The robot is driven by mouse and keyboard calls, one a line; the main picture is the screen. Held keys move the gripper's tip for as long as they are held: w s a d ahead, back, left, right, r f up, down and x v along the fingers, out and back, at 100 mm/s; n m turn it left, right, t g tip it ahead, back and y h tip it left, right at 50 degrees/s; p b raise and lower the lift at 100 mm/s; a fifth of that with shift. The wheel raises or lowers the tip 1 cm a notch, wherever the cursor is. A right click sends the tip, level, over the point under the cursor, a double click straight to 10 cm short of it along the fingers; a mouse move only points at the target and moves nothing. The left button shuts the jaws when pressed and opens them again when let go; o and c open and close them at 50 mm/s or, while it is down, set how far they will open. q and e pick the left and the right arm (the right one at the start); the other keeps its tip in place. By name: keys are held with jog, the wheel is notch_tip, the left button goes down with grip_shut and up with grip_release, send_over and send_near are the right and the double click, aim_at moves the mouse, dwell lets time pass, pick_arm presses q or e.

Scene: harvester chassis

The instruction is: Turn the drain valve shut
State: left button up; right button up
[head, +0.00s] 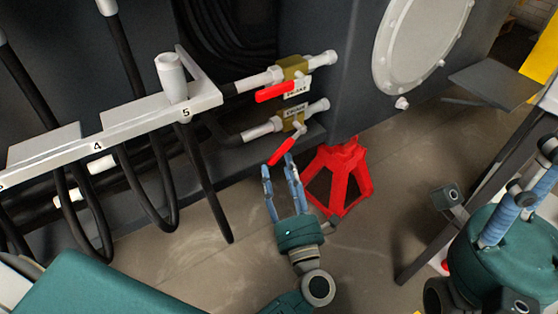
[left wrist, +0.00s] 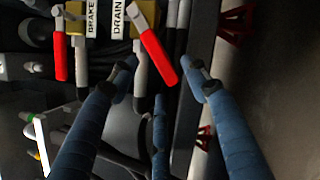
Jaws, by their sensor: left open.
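The drain valve (head: 292,122) has a brass body, a label reading DRAIN and a red lever (head: 282,151) slanting down to the left across its pipe. In the left wrist view the red lever (left wrist: 158,58) slants down to the right. My left gripper (head: 279,164) is open just below the lever, its blue fingers pointing up at it. In the left wrist view the lever's lower end shows between the fingertips (left wrist: 160,72); whether they touch it I cannot tell. My right gripper (head: 530,172) is at the right edge, partly cut off and away from the valve.
The brake valve (head: 292,68), with its red lever (head: 275,92), sits just above the drain valve. A white numbered rail (head: 140,117) with hanging black hoses is to the left. A red jack stand (head: 340,178) stands close to the right of my left gripper. Bare floor lies below.

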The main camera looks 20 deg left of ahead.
pick_arm(q)
jog(key=v, duration=0.8)
jog(key=shift+s+d+f, duration=0.1)
